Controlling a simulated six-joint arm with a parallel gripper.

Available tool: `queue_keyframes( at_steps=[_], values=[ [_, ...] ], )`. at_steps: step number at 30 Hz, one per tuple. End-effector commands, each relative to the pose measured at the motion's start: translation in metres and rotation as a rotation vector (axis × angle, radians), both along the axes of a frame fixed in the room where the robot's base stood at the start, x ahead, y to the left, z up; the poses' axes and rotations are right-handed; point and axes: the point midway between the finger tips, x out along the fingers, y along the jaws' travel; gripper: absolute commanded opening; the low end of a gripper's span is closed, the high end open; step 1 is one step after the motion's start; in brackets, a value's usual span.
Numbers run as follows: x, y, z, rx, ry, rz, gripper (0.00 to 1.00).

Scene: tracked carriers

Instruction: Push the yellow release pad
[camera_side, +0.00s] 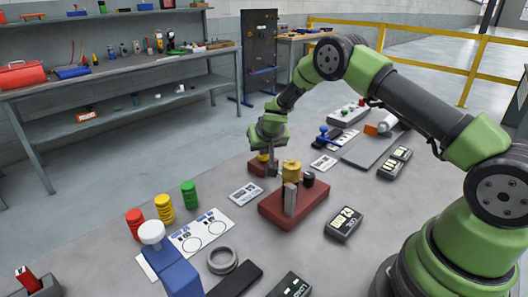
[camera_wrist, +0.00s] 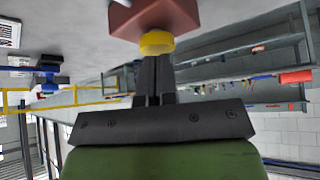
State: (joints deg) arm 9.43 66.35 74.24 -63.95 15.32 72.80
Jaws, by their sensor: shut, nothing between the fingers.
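The yellow release pad (camera_wrist: 156,43) is a short round disc on a red-brown block (camera_wrist: 155,18) in the wrist view. My gripper (camera_wrist: 153,58) is shut and empty, with its two dark fingers side by side. The fingertips are right at the pad's edge in this view; I cannot tell whether they touch it. In the side view my gripper (camera_side: 271,170) points down beside the small red-brown block (camera_side: 257,168). The pad (camera_side: 263,157) is partly hidden there behind the gripper.
A larger red-brown base (camera_side: 308,206) with a yellow cylinder (camera_side: 292,171) and a metal post stands close in front of my gripper. A small labelled card (camera_side: 245,193) lies to the left. A blue-handled device (camera_side: 328,137) and a grey plate (camera_side: 370,150) are at right.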

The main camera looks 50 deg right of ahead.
Motion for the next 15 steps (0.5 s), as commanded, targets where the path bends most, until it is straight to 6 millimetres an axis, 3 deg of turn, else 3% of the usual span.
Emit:
queue_keyframes(
  at_steps=[8,15],
  values=[
    [0.0,0.0,0.002,0.0,0.0,0.0,0.0],
    [0.0,0.0,0.019,-0.001,0.0,-0.001,0.0]
  ],
)
